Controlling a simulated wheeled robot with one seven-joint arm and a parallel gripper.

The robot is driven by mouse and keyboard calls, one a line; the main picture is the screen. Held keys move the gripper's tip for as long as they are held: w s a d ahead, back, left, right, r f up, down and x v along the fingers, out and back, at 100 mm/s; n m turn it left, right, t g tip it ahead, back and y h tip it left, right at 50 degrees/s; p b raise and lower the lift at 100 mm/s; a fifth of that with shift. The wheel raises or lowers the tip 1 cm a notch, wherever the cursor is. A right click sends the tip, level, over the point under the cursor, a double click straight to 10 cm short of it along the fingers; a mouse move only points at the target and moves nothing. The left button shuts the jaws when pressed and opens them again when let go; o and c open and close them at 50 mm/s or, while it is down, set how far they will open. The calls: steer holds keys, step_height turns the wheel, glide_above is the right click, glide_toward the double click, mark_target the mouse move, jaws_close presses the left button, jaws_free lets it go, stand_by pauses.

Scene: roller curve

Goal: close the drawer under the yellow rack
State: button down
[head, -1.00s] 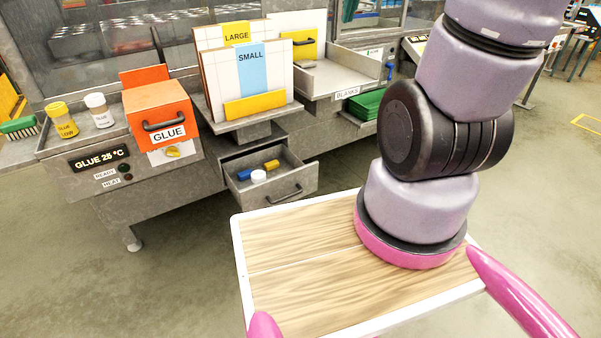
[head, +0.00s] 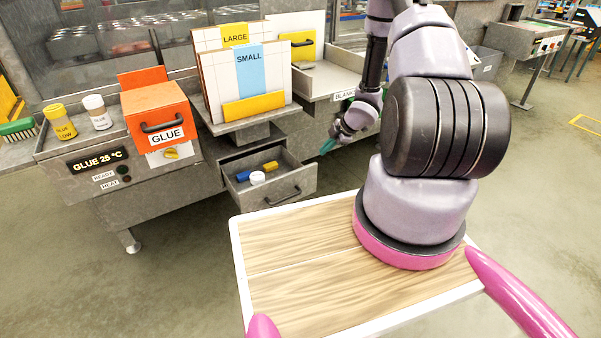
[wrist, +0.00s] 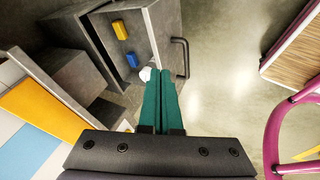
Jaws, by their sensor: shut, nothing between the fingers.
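The grey drawer (head: 293,190) under the yellow rack (head: 254,106) stands open in the head view. It holds a blue block (head: 243,176), a yellow block (head: 270,166) and a white round item (head: 257,177). Its dark bar handle (head: 283,197) is on the front panel. My gripper (head: 328,147) is to the right of the drawer, with its teal fingers together and empty. In the wrist view the shut fingers (wrist: 164,74) point toward the drawer's front panel (wrist: 152,36), with the handle (wrist: 184,52) to their right. The fingers partly cover the white item; contact cannot be told.
An orange glue box (head: 158,117) stands left of the rack on a grey bench. A tray labelled BLANKS (head: 325,75) is at the right, near my arm. My wooden-topped base (head: 300,260) is in front. The floor between it and the drawer is clear.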

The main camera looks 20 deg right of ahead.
step_height(320, 180, down, 4)
steer(key=s+a+n+y, duration=0.1)
steer(key=s+a, duration=0.1)
glide_toward(293, 178)
steer(key=shift+g, duration=0.3)
steer(key=x, duration=0.4)
steer(key=shift+s+f, duration=0.2)
steer(key=shift+s, duration=0.1)
steer(key=shift+w+a, duration=0.1)
steer(key=shift+w, duration=0.5)
